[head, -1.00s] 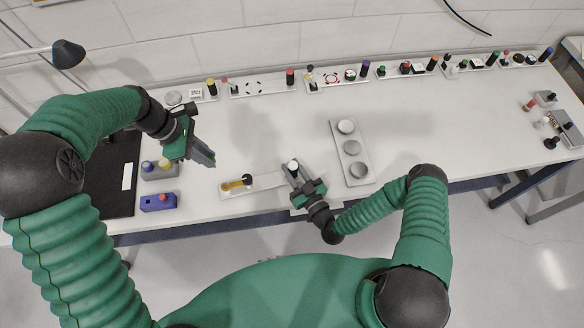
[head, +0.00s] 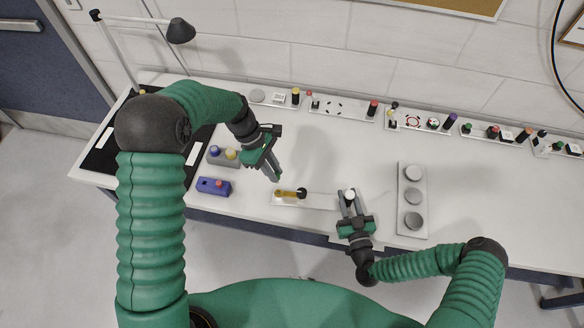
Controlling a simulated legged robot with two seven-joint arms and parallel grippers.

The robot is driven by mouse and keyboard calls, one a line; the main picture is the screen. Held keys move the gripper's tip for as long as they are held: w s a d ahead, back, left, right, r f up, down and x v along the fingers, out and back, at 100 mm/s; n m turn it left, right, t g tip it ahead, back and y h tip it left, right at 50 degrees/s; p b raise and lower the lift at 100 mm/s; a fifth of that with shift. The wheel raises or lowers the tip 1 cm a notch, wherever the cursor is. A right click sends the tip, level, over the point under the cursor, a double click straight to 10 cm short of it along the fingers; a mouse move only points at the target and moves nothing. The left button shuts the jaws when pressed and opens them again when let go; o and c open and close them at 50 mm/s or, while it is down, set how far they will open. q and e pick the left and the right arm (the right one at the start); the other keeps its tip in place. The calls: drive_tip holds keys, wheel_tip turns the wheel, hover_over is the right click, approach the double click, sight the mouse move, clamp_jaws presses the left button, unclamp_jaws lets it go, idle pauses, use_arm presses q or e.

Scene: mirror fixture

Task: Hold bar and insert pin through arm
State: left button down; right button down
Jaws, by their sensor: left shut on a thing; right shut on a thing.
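The fixture is a pale flat plate (head: 318,201) near the table's front edge. On its left end lies a yellow bar (head: 287,193) with a black knob (head: 302,193). A white round-topped piece (head: 349,195) is at its right end. My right gripper (head: 348,202) is shut around that white-topped piece, and its fingers hide the lower part. My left gripper (head: 276,177) is shut, above and just left of the yellow bar, apart from it. What it holds is too small to make out; I cannot tell whether it is the pin.
A grey block with blue and yellow knobs (head: 223,156) and a blue box with a red button (head: 213,187) stand left. Panels of knobs line the back edge. The table's middle is clear.

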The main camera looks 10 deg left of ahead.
use_arm(q)
hover_over(280, 195)
drive_tip(key=w+a, duration=0.1)
drive_tip(key=a, duration=0.1)
drive_tip(key=shift+d+f, duration=0.15)
drive_tip(key=shift+f, duration=1.3)
drive_tip(key=shift+d+f, duration=0.1)
drive_tip(key=shift+f, duration=1.3)
drive_tip(key=shift+f, duration=1.95)
drive_tip(key=c, duration=1.3)
unclamp_jaws()
drive_tip(key=v, duration=1.2)
drive_tip(key=shift+w, duration=0.1)
drive_tip(key=shift+f, duration=0.1)
